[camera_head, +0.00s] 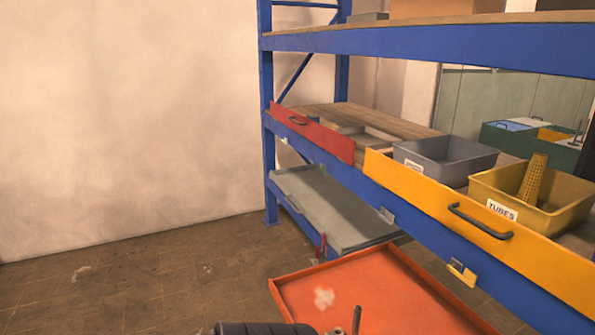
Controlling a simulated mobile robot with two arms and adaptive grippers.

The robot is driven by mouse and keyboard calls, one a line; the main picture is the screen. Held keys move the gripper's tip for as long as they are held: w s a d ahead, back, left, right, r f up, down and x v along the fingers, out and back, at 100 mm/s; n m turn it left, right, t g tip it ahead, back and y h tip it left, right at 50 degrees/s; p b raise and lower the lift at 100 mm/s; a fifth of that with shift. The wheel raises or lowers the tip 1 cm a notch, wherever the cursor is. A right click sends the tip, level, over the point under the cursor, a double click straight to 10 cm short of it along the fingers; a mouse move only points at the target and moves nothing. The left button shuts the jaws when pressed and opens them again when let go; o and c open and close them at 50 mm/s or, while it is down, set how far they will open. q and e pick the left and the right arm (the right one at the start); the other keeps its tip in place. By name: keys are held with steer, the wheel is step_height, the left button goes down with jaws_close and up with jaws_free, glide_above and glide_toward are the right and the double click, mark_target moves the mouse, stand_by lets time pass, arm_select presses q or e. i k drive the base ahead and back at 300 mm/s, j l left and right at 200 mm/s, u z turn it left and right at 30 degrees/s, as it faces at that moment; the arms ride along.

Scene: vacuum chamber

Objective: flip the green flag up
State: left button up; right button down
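I see no green flag in the head view. A blue shelf rack (430,45) fills the right side. Its middle shelf carries a red front panel (318,135) with a dark handle and a longer yellow front panel (420,190) with a dark handle. Neither of my grippers can be made out. A dark rounded part (262,328) and a thin metal rod (357,320) show at the bottom edge, cut off by the frame; I cannot tell what they belong to.
A grey bin (445,158) and a yellow bin (540,215) labelled TUBES stand behind the yellow panel. A grey slab (335,210) lies on the lower shelf. An orange tray (385,290) stands in front. The floor (130,290) at left is clear up to the wall.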

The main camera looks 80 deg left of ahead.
mark_target(324, 169)
steer(key=u, duration=2.35)
steer(key=i+j, duration=0.35)
steer(key=i+j+z, duration=0.1)
steer(key=i+j, duration=0.25)
steer(key=j, duration=0.15)
steer(key=i+j, duration=0.3)
steer(key=j, duration=0.2)
steer(key=i+j, duration=0.35)
steer(key=i+j+z, duration=0.1)
steer(key=i+j, duration=0.2)
steer(key=j, duration=0.25)
